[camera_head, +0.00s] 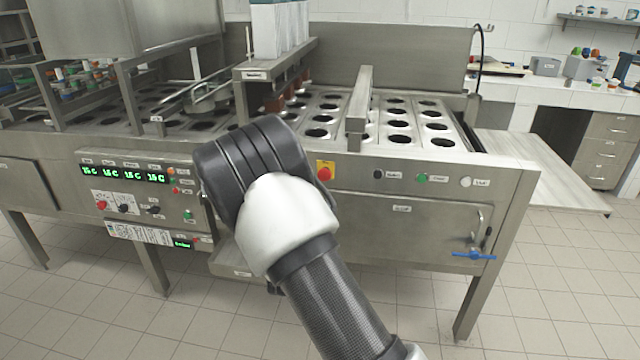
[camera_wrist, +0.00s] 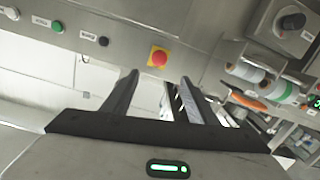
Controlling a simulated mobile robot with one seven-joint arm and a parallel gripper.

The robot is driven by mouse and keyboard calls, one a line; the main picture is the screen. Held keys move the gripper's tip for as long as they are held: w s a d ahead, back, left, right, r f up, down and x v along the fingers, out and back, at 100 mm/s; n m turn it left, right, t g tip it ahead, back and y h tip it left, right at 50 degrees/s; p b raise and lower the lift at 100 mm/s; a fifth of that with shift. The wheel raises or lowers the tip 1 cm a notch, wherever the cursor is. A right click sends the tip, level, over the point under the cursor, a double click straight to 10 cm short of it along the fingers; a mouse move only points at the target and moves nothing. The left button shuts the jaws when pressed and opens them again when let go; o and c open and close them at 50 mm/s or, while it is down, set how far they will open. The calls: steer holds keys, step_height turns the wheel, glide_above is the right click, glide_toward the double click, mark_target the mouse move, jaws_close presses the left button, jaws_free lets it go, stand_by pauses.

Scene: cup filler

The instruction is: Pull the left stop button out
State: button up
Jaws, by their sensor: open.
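A red stop button on a yellow square plate (camera_head: 324,172) is on the machine's front, just right of my arm in the head view. It also shows in the wrist view (camera_wrist: 159,59), beyond and roughly between my fingertips. Another red button (camera_head: 101,205) is on the control panel at the far left; the pictures do not settle which one the task calls left. My gripper (camera_wrist: 160,77) is open and empty, facing the button on the yellow plate and apart from it. In the head view my own arm hides the gripper.
A black button (camera_head: 378,174), a green button (camera_head: 422,178) and a white button (camera_head: 465,182) sit right of the yellow plate. The steel control panel (camera_head: 140,177) with green displays is at the left. A blue valve handle (camera_head: 474,256) sticks out at the lower right.

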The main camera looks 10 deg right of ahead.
mark_target(324, 176)
steer(key=shift+t, duration=0.4)
steer(key=x, duration=0.5)
steer(key=b+x, duration=0.1)
steer(key=x, duration=0.5)
steer(key=f+b+x, duration=0.1)
steer(key=x, duration=0.5)
